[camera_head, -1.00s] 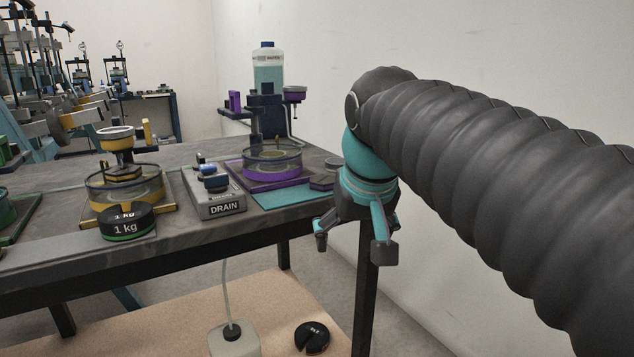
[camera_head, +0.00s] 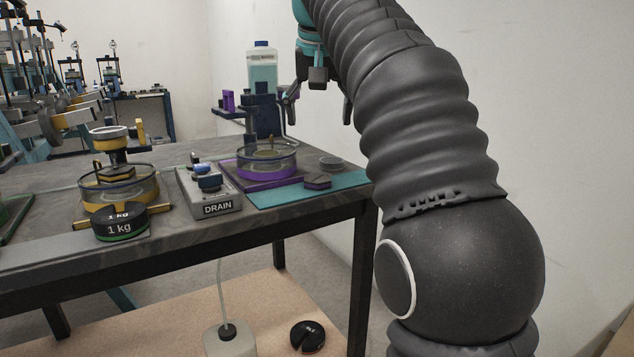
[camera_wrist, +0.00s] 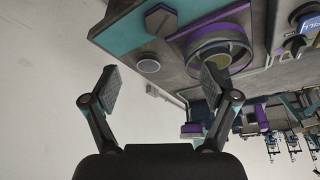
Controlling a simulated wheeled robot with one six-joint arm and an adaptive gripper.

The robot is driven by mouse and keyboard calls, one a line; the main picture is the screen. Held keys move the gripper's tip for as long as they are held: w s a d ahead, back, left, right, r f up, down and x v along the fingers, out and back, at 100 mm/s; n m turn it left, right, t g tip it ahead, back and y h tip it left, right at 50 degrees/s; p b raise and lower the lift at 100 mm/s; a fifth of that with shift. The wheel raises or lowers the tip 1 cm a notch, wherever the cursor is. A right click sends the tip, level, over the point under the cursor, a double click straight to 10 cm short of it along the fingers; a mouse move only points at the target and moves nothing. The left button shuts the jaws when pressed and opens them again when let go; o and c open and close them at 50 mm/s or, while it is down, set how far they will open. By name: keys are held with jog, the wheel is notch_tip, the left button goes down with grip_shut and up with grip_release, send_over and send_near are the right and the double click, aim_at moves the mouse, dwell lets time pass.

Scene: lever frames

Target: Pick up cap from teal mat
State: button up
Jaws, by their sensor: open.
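The teal mat (camera_head: 345,184) lies at the table's right front corner. A dark six-sided piece, which looks like the cap (camera_head: 317,181), rests on it. In the wrist view the cap (camera_wrist: 160,19) is near the top, with the teal mat (camera_wrist: 122,36) around its left side. My gripper (camera_wrist: 160,84) is open and empty. In the head view my gripper (camera_head: 318,108) is raised behind and above the mat, fingers pointing down, partly hidden by my arm.
A grey round disc (camera_head: 330,162) lies just behind the cap. The purple-based clear dish (camera_head: 267,160) stands left of the mat, with a tall bottle stand (camera_head: 262,108) behind it. A DRAIN box (camera_head: 208,195) and black 1 kg weights (camera_head: 121,224) are further left. A white wall is close at right.

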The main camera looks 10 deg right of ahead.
send_over(317, 178)
jog(key=s, duration=0.2)
notch_tip(317, 178, down, 7)
jog(key=shift+w, duration=0.1)
jog(key=shift+s+a+b+x, duration=0.1)
jog(key=shift+b+x, duration=0.25)
jog(key=shift+x, duration=0.95)
jog(key=shift+s+a+b+x, duration=0.15)
jog(key=shift+b+x, duration=0.15)
jog(key=shift+x, duration=1)
jog(key=shift+f, duration=0.15)
jog(key=c, duration=1.5)
